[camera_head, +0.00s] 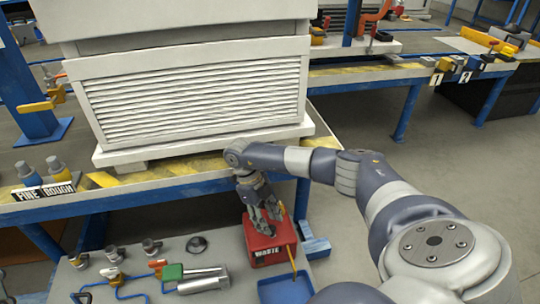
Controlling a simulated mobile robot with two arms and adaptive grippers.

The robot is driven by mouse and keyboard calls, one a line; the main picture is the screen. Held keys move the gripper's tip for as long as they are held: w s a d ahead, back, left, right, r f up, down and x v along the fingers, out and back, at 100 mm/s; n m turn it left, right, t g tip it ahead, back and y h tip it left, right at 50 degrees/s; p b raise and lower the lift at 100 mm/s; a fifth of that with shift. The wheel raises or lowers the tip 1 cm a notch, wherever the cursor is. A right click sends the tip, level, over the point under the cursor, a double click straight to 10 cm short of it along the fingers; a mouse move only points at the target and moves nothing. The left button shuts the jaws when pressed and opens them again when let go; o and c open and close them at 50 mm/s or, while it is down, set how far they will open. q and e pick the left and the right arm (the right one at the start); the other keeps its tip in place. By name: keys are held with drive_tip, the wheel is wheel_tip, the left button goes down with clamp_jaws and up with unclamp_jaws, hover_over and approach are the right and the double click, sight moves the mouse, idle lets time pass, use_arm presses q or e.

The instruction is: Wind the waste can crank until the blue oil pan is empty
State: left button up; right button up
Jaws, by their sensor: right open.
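The red waste can (270,252), labelled WASTE, stands at the near right end of the grey bench top. My right gripper (268,222) points down just over the can's top, its fingers apart. I cannot tell whether it touches the can. A small yellow part (281,212) shows beside the fingers and may belong to the crank; the rest of the crank is hidden or too small to tell. The blue oil pan (287,289) lies in front of the can, cut by the bottom edge. A thin orange-yellow piece runs from the can down towards it. My left gripper is out of view.
A green-and-silver tool (195,278) lies left of the can. Several metal fittings and blue hoses are on the bench's left part. A large white louvred unit (195,95) stands on the blue-framed table behind, close to my right arm.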

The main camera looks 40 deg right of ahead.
drive_tip(key=v, duration=0.9)
drive_tip(key=shift+w+r, duration=0.15)
drive_tip(key=shift+r, duration=0.25)
